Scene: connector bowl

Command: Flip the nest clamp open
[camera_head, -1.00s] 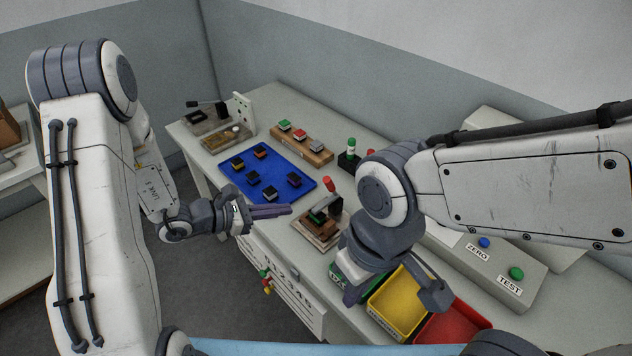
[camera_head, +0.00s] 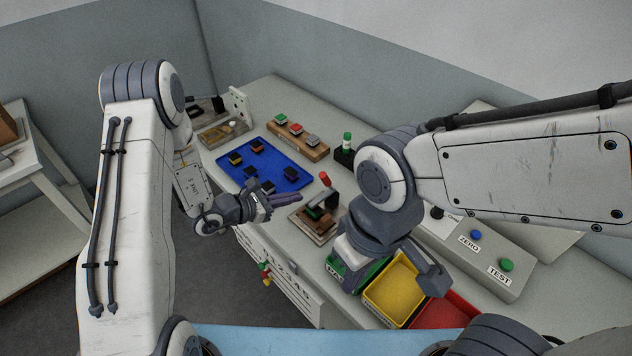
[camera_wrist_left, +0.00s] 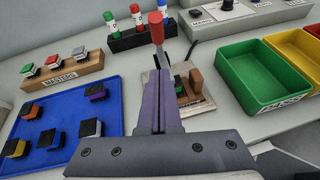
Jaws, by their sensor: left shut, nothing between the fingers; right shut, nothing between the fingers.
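The nest clamp is a dark toggle with a red-tipped handle (camera_head: 325,179) on a small wooden-and-metal nest base (camera_head: 304,224). Its handle stands up, slightly tilted. In the left wrist view the red grip (camera_wrist_left: 156,27) rises just beyond my fingertips, and the nest base (camera_wrist_left: 199,103) lies behind and to their right. My left gripper (camera_head: 298,197) is shut and empty, close to the left of the clamp; the fingers hide part of it in the wrist view, and I cannot tell if they touch. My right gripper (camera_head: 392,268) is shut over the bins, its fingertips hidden.
A blue mat (camera_head: 288,182) with several small blocks lies left of the clamp. Behind are a wooden masters block (camera_head: 313,153) and a marker rack (camera_wrist_left: 139,42). Yellow (camera_head: 398,291) and red (camera_head: 452,312) bins and a button box (camera_head: 470,262) stand to the right.

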